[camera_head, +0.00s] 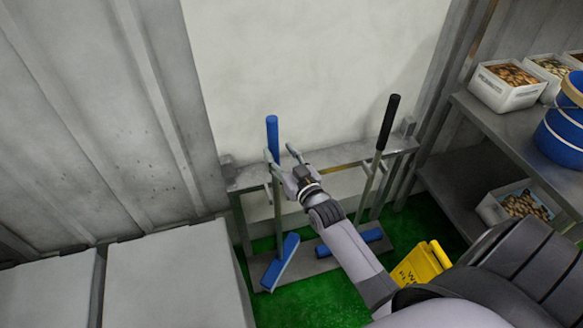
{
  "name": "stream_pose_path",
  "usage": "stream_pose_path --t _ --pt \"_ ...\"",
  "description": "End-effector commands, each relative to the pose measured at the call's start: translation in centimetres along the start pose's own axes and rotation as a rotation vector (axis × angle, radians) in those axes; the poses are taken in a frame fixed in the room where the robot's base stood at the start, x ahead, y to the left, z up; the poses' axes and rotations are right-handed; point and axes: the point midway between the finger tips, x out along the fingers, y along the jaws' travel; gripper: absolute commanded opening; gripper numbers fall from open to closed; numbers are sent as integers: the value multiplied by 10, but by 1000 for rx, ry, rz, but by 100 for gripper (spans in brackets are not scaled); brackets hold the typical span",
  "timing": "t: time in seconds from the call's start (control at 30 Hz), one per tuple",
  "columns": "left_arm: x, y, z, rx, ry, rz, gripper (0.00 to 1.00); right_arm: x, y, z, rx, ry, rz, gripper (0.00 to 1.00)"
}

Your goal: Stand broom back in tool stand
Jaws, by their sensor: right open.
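A broom with a blue-topped handle (272,138) stands nearly upright at the left end of the metal tool stand (245,180). Its blue head (280,262) is down by the stand's low base. My right gripper (280,154) is open at the broom's handle, just below the blue grip. One finger overlaps the handle in the picture and the other is to its right. I cannot tell whether they touch it. The gripper and wrist hide part of the stand's rail. My left gripper is not in view.
A black-handled tool (388,122) with a blue head (349,242) stands at the stand's right side. A yellow floor sign (424,264) is beside my right arm. A metal shelf (510,140) with crates and a blue bucket (563,130) is at right. Pale boxes (170,275) fill the lower left.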

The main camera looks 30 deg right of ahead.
Motion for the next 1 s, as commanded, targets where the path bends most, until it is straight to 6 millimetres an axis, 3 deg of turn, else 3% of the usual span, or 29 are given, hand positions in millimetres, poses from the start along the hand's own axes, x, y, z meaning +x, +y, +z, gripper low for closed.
stream_pose_path --t 0.1,0.33,0.5,0.77,0.87,0.97,1.0 --pt "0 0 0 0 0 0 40 -29 0 2 0 -3 1 45" --pt "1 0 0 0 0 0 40 -67 0 1 1 -2 1 45" --pt "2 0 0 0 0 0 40 -78 0 0 1 -1 1 45" --pt "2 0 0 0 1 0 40 -79 0 6 1 -11 0 45" --pt "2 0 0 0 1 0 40 -80 -3 36 1 -74 -4 45" --pt "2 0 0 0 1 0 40 -90 -11 99 -2 -203 -15 45" --pt "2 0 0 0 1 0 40 -97 -14 130 -5 -269 -21 45"
